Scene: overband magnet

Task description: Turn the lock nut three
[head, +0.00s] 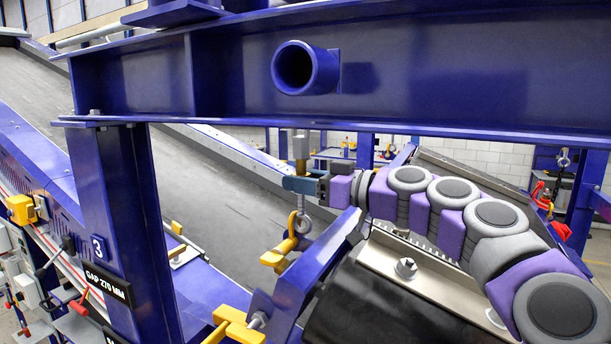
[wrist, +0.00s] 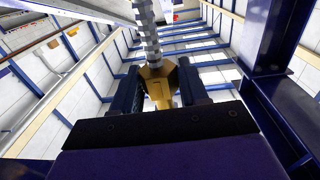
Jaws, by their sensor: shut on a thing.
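The lock nut (wrist: 158,74) is brass-coloured and sits around a grey threaded rod (wrist: 147,30) in the wrist view. My gripper (wrist: 158,88) has one dark finger on each side of the nut and is shut on it. In the head view my gripper (head: 300,184) reaches in from the right to the upright rod assembly, below a grey cylindrical top (head: 300,145) and above an eye bolt (head: 302,223). The fingers hide much of the nut in the head view. A blue post (head: 130,225) at the left bears a "3" label (head: 97,248).
A large blue beam (head: 430,75) with a round tube stub (head: 298,68) crosses above my arm. A yellow hook (head: 283,250) hangs by the eye bolt. A grey sloping belt (head: 205,180) runs behind. A sign plate (head: 107,284) reads "GAP 270 MM".

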